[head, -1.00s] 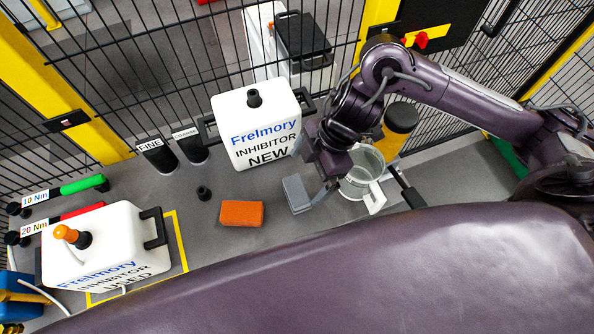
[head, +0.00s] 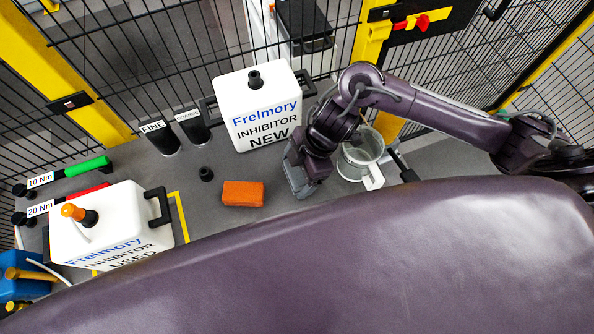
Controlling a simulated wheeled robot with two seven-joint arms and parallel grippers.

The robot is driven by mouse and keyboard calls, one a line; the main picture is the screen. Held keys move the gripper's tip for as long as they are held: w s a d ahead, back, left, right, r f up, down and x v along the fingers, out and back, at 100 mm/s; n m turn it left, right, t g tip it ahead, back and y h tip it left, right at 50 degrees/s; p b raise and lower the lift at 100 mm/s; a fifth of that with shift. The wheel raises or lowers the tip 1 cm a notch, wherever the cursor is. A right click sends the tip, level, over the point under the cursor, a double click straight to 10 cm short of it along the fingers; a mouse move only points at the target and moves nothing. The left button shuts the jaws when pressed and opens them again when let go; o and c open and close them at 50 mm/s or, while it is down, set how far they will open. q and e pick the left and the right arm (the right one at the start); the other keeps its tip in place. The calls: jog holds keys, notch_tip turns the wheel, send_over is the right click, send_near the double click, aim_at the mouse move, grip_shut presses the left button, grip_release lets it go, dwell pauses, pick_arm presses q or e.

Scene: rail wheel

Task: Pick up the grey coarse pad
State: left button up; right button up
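The grey coarse pad (head: 296,178) stands on the grey bench, to the right of an orange pad (head: 243,194). It is partly hidden by my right gripper (head: 305,184), which is down over its right side. The gripper's fingers are mostly covered by its own body and the pad, so I cannot tell whether they are closed on the pad. My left gripper is not in the head view.
A white "NEW" inhibitor can (head: 262,112) stands just behind the pad. A clear jug (head: 362,158) stands close to the right of my gripper. A "USED" can (head: 112,225) is at left. FINE and COARSE holders (head: 160,137) stand at the back. A mesh fence encloses the bench.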

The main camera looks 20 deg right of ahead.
aim_at(297, 171)
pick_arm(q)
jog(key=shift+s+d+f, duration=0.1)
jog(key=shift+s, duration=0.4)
pick_arm(e)
jog(key=c, duration=0.7)
pick_arm(q)
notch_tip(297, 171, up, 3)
jog(key=p, duration=0.3)
pick_arm(e)
notch_tip(297, 171, up, 20)
jog(key=o, duration=0.4)
jog(key=shift+c, duration=1.4)
